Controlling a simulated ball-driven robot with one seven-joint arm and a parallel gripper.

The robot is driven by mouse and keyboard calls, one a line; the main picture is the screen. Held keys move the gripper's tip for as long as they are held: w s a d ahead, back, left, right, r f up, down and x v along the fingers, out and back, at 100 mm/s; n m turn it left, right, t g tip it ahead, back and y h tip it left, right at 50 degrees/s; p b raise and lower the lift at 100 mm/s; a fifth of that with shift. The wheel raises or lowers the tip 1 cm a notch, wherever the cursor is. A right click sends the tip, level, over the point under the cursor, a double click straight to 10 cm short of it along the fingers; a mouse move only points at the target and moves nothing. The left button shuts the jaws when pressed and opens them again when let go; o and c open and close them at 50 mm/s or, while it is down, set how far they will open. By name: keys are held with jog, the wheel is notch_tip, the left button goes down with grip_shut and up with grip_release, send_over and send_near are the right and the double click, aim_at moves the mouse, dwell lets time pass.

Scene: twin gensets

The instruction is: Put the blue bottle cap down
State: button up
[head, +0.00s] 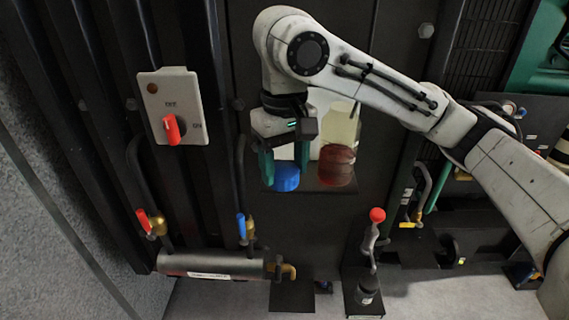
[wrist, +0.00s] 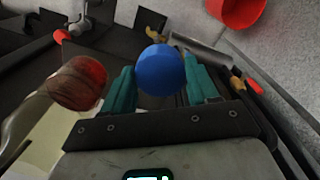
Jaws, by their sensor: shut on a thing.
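The blue bottle cap (head: 286,177) is held between the green fingers of my gripper (head: 284,170), in the middle of the head view. In the wrist view the blue cap (wrist: 160,70) sits between the two teal fingertips of my gripper (wrist: 163,82). The gripper is shut on it and points downward. A pale bottle with a dark red cap or lower part (head: 336,165) is just right of my gripper; the dark red part also shows in the wrist view (wrist: 78,83). I cannot tell whether the blue cap touches a surface below.
A switch box with a red knob (head: 172,130) is on the left. Red- and blue-handled valves (head: 152,223) sit on a grey cylinder (head: 210,264). A lever with a red ball (head: 377,215) stands lower right. A small dark plate (head: 292,293) lies below.

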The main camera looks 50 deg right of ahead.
jog(key=w+d, duration=0.2)
jog(key=w+d+f, duration=0.1)
jog(key=d, duration=0.2)
jog(key=w+d+f+p, duration=0.1)
jog(key=w+d, duration=0.1)
jog(key=shift+w+d+f, duration=0.25)
jog(key=shift+w, duration=0.1)
notch_tip(320, 180, down, 4)
jog(key=shift+r, duration=0.25)
jog(key=shift+w+d+f+p, duration=0.1)
jog(key=shift+d+f+p, duration=0.05)
jog(key=shift+f+p, duration=0.35)
jog(key=shift+f, duration=0.15)
jog(key=o, duration=1.2)
jog(key=shift+c, duration=0.2)
notch_tip(320, 180, up, 12)
jog(key=shift+b, duration=0.45)
